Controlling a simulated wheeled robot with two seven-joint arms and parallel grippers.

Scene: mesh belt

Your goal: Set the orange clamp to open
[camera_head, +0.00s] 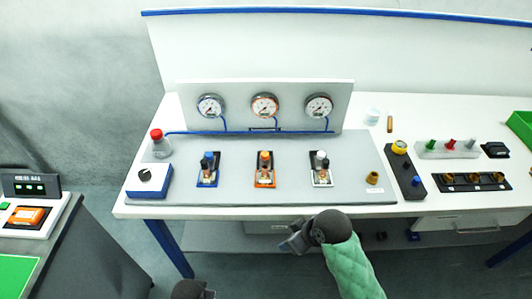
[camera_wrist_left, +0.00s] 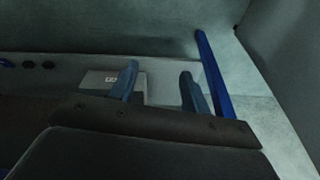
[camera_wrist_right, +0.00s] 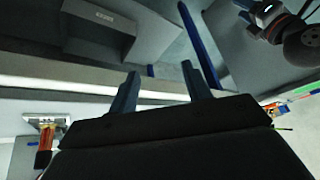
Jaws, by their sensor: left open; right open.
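The orange clamp (camera_head: 265,168) is the middle one of three small clamps on the grey panel. It has an orange base plate and an orange top, with metal parts between. It is too small to tell how its lever stands. My right gripper (camera_head: 293,242) is below the bench's front edge, well short of the clamp. Its two fingers are apart and empty in the right wrist view (camera_wrist_right: 160,82). My left gripper (camera_wrist_left: 158,82) is open and empty in the left wrist view. Only a dark part of my left arm shows at the bottom of the head view.
A blue clamp (camera_head: 208,168) and a white clamp (camera_head: 321,168) flank it. Three gauges (camera_head: 264,106) stand behind. A blue dial box (camera_head: 149,181) and red-capped bottle (camera_head: 160,145) are at left. A yellow-topped black box (camera_head: 408,170) is at right.

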